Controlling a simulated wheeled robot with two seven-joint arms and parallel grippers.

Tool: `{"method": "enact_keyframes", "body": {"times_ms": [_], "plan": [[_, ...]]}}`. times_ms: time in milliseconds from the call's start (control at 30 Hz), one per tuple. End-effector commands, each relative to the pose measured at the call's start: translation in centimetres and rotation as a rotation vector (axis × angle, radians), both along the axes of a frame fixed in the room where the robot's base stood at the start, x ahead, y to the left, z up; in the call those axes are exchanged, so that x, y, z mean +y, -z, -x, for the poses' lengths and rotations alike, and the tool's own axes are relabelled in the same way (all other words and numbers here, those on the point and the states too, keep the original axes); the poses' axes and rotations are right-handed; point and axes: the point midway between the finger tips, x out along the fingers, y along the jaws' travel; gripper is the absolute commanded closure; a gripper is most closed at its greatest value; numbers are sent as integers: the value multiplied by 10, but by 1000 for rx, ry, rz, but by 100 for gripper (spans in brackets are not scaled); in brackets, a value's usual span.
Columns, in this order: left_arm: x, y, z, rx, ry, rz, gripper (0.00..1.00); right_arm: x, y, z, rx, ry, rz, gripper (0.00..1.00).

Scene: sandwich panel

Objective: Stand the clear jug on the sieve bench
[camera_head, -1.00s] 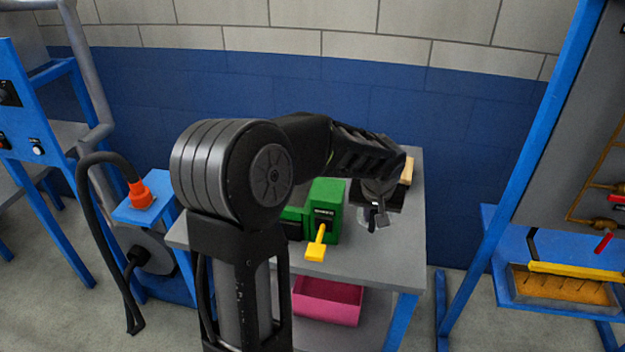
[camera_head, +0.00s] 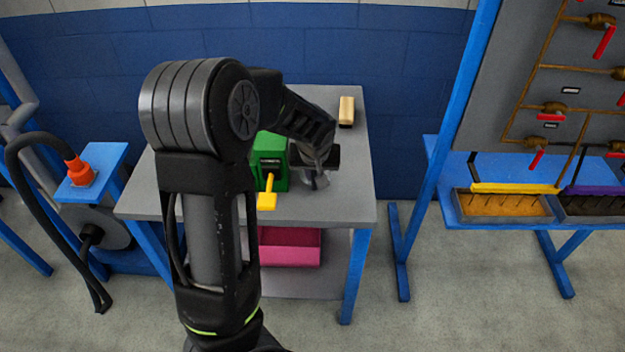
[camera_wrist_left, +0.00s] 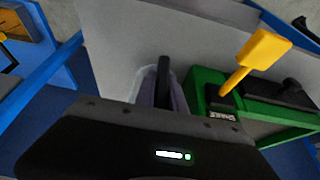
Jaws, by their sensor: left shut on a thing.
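The clear jug (camera_wrist_left: 146,89) shows in the left wrist view as a pale see-through wall, mostly hidden behind my gripper. My left gripper (camera_wrist_left: 163,82) is shut on it; one dark finger shows at the jug. In the head view my left gripper (camera_head: 318,178) is over the right part of a grey-topped bench (camera_head: 345,205), just right of a green machine (camera_head: 272,150) with a yellow lever. I cannot tell whether the jug touches the bench top, nor read a label naming the sieve bench. My right gripper is not in view.
A wooden block (camera_head: 346,111) lies at the bench's back right. A pink bin (camera_head: 290,247) sits on the lower shelf. A blue stand with an orange fitting (camera_head: 80,172) is at left. A blue-framed pipe panel (camera_head: 560,70) stands at right. The bench's front right corner is bare.

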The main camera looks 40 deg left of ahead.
Motion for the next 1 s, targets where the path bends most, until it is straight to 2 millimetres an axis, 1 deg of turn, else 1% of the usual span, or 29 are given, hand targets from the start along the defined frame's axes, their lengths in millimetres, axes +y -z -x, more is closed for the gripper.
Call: {"method": "enact_keyframes", "body": {"times_ms": [267, 500, 567, 833, 967, 1000], "plan": [[0, 2, 0, 0, 0, 0, 100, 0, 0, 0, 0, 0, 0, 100], [0, 31, 1, 3, 0, -1, 100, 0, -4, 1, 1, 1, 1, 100], [0, 36, 0, 1, 1, -1, 100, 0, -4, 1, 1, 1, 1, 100], [0, 37, 0, -1, 0, 0, 100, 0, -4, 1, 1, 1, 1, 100], [0, 42, 0, -1, 0, 0, 100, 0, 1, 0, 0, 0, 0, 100], [0, 41, 0, -1, -1, 1, 84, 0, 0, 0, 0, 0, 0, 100]]}}
